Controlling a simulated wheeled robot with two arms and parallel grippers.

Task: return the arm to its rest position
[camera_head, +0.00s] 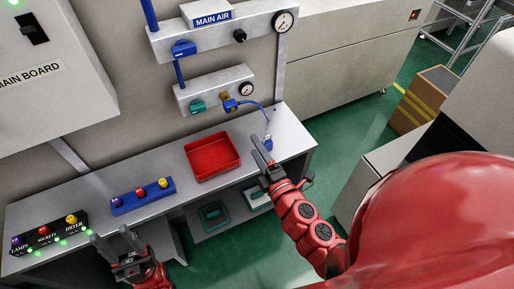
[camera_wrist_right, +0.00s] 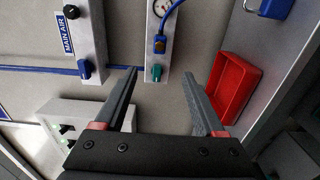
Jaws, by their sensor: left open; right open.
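My right gripper (camera_head: 262,152) is open and empty in the head view, near the front edge at the right end of the bench. In the right wrist view its two fingers (camera_wrist_right: 158,74) are spread with nothing between them, and the wall fittings and a red tray (camera_wrist_right: 234,88) lie beyond. My right arm is red and reaches forward from the lower right. My left gripper (camera_head: 110,238) is open and empty at the lower left, in front of the bench edge. The rest of my left arm is mostly out of view.
The grey bench (camera_head: 180,205) carries the red tray (camera_head: 212,158), a blue block with knobs (camera_head: 143,196) and a black switch panel (camera_head: 45,233). A cardboard box (camera_head: 418,100) stands on the green floor.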

